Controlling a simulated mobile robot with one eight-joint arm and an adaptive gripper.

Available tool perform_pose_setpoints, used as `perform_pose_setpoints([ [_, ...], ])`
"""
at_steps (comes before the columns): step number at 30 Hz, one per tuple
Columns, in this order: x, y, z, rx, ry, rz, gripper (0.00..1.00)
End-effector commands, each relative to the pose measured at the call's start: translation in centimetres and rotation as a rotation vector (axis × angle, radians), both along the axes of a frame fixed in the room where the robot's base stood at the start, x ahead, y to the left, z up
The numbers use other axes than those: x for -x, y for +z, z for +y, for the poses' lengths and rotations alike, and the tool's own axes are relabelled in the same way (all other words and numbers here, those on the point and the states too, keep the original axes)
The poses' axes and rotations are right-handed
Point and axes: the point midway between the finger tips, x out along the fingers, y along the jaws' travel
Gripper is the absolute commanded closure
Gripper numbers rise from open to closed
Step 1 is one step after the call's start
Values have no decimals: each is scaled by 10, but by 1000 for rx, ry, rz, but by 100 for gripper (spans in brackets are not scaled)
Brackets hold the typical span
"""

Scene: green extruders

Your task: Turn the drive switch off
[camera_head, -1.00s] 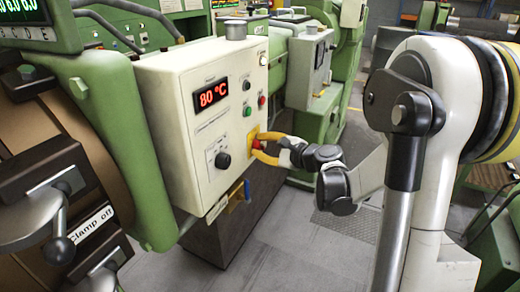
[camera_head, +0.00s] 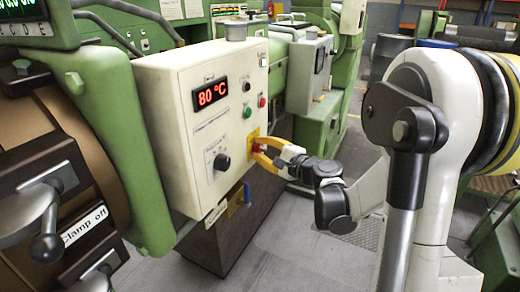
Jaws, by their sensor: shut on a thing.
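The drive switch (camera_head: 256,148) is a red knob on a yellow plate, low on the right side of the white control box (camera_head: 190,160). My gripper (camera_head: 259,148), with yellow fingers, reaches in from the right and is shut on the switch. The fingers partly hide the knob, so its exact angle is hard to tell. The box front also carries a red "80 °C" display (camera_head: 210,95) and a black rotary knob (camera_head: 222,162).
Small green and red buttons (camera_head: 262,102) sit just above the switch. A clamp lever (camera_head: 45,240) labelled "Clamp off" stands at the lower left. Green machinery (camera_head: 345,90) stands behind. The grey floor (camera_head: 290,245) below my arm is clear.

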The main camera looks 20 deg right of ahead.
Motion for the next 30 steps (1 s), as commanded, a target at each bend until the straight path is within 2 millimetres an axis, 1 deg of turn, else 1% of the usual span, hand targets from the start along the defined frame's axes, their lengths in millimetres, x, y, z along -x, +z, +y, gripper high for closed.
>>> perform_pose_setpoints([
  [5,-1,1,0,-1,0,-1,100],
  [6,-1,1,0,-2,-1,0,61],
  [7,-1,1,0,-2,-1,0,52],
  [8,-1,1,0,-2,-1,0,49],
  [16,0,0,0,-1,0,0,49],
  [20,8,1,-3,-2,-1,1,49],
  [23,24,4,-9,-2,-4,-1,49],
  [30,76,11,-24,-2,-5,0,49],
])
